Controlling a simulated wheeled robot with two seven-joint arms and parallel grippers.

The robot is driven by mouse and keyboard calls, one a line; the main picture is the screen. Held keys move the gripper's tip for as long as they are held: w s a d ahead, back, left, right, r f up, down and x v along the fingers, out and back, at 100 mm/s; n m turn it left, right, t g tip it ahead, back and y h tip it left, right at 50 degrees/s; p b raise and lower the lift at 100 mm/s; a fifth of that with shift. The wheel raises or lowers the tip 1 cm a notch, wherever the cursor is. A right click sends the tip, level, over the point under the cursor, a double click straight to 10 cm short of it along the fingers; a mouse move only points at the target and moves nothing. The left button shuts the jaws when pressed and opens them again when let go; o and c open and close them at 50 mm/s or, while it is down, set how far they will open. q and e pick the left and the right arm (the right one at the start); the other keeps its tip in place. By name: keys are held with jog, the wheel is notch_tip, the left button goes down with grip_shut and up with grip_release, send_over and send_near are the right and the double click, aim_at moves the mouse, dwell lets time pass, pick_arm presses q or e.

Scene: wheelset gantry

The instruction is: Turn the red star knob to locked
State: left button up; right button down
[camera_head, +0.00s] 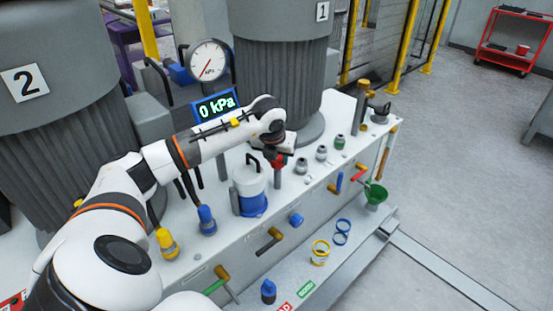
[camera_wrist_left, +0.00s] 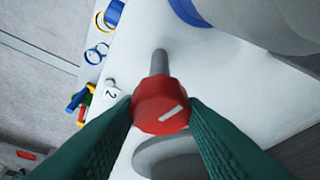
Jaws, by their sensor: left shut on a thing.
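The red star knob (camera_wrist_left: 160,106) sits on a grey post. It has a white mark on its top, which slants in the left wrist view. In the head view the knob (camera_head: 279,161) is partly hidden under my left gripper (camera_head: 272,157). My left gripper is shut on the knob, with its two dark green fingers (camera_wrist_left: 160,104) on either side of it. I cannot read a locked label near the knob. My right gripper is in neither view.
A white and blue canister (camera_head: 249,191) stands close beside the knob. A display (camera_head: 215,106) reads 0 kPa below a round gauge (camera_head: 208,60). Grey fittings (camera_head: 321,153) stand to the right. A green funnel (camera_head: 375,194) is at the bench's right front.

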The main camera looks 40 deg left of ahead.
pick_arm(q)
jog(key=shift+w+r+n+y+b, duration=0.1)
jog(key=shift+n+y+b, duration=0.3)
jog(key=shift+n, duration=0.9)
jog(key=shift+g, duration=0.3)
jog(key=o, duration=1)
jog(key=b+v, duration=0.1)
jog(key=v, duration=1.1)
jog(key=shift+d, duration=0.1)
